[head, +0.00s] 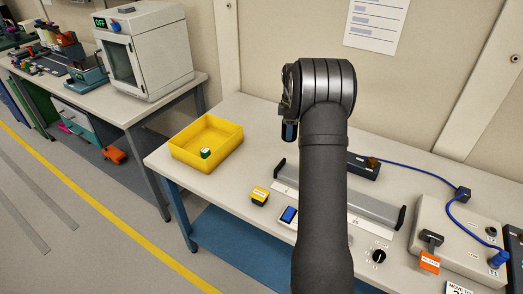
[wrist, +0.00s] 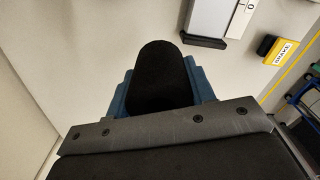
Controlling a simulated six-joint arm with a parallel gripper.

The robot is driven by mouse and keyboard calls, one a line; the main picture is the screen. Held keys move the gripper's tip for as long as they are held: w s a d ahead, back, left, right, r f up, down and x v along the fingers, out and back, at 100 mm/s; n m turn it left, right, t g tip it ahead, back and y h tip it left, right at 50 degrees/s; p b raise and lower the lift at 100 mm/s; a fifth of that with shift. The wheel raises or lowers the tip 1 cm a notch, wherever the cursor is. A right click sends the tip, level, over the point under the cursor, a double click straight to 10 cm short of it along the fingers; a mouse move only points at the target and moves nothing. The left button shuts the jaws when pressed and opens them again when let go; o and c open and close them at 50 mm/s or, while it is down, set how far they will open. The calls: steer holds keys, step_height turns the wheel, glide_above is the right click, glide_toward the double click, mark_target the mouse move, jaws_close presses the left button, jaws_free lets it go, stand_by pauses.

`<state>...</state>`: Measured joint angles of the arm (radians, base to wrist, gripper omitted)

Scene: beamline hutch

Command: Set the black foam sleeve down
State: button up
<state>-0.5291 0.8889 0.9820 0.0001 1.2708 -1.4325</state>
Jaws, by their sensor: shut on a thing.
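The black foam sleeve (wrist: 162,75) is a dark, round-ended piece between the blue fingers of my gripper (wrist: 162,92) in the wrist view. My gripper is shut on it. In the head view my gripper (head: 289,130) hangs at the left side of my wrist, above the back part of the white bench (head: 245,140). The sleeve is hard to make out there, and the arm hides part of the bench. In the wrist view bare bench top lies beyond the sleeve; I cannot tell the exact gap.
A yellow tray (head: 222,158) holding a small green-and-white item (head: 206,153) stands at the bench's left. A yellow-and-black labelled block (head: 259,196), a blue-screened device (head: 288,215) and a long grey rail (head: 370,208) lie in front. A grey control box (head: 450,235) with blue cable stands right.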

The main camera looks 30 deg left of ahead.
steer(key=a+f, duration=0.2)
steer(key=a, duration=0.1)
steer(key=a+f, duration=0.2)
steer(key=a, duration=0.2)
steer(key=s+a+f, duration=0.1)
steer(key=a+f, duration=0.1)
steer(key=a, duration=0.2)
steer(key=shift+s+a+f, duration=0.1)
steer(key=shift+f, duration=2.25)
steer(key=shift+f, duration=0.15)
steer(key=o, duration=0.9)
steer(key=shift+o, duration=0.2)
step_height(320, 180, up, 12)
steer(key=shift+r, duration=0.2)
steer(key=shift+f, duration=0.15)
